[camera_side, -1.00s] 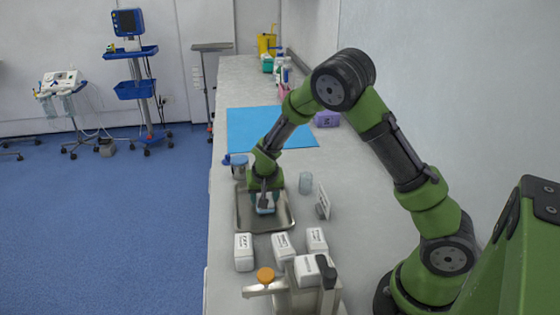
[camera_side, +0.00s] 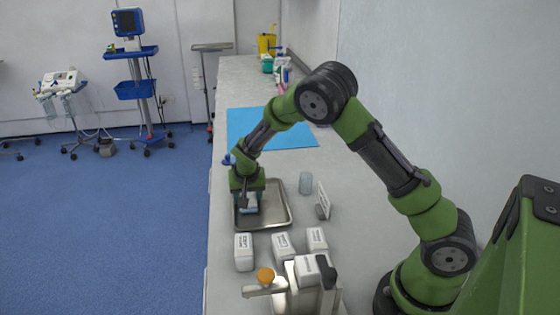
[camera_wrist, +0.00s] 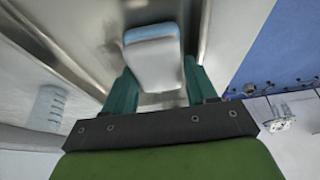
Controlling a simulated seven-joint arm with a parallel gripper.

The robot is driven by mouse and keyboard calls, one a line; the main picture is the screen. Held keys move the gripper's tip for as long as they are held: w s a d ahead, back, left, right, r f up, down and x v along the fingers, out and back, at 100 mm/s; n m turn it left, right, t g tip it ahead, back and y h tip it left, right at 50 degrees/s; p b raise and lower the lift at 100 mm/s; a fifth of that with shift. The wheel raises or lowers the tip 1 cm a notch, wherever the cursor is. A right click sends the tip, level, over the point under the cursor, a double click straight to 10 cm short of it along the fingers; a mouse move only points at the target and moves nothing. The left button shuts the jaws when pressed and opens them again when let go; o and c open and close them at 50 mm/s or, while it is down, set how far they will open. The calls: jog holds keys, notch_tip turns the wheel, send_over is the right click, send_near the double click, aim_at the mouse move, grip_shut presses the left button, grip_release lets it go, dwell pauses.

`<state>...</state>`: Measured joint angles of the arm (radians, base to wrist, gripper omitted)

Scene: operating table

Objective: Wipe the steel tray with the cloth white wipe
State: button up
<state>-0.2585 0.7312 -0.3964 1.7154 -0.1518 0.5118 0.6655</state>
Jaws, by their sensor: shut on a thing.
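The steel tray (camera_side: 279,216) lies on the counter below my arm. In the wrist view its metal surface (camera_wrist: 188,48) runs along both sides of the wipe. My gripper (camera_side: 250,205) is at the left part of the tray, pointing down. It is shut on the white wipe (camera_wrist: 152,55), a block-like pad with a light blue edge, held between the two green fingers (camera_wrist: 158,88). In the side view only a pale bit of the wipe (camera_side: 249,209) shows under the fingers. The wipe is at or very near the tray's surface; I cannot tell whether it touches.
Several white boxes (camera_side: 243,252) stand in front of the tray. A clear cup (camera_side: 306,183) and a small label stand (camera_side: 323,204) are to its right. A blue mat (camera_side: 290,130) lies behind. The counter's left edge is close to the tray.

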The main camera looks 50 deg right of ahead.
aim_at(273, 199)
jog(key=shift+s+d+r, duration=0.1)
jog(key=shift+s+d, duration=1.3)
jog(key=shift+d, duration=0.2)
jog(key=shift+s+d+f, duration=0.2)
jog(key=shift+s+d, duration=0.85)
jog(key=shift+s, duration=0.1)
jog(key=shift+r, duration=3.05)
jog(key=shift+w+r, duration=0.1)
notch_tip(273, 199, up, 3)
jog(key=shift+f, duration=0.1)
jog(key=shift+d, duration=0.1)
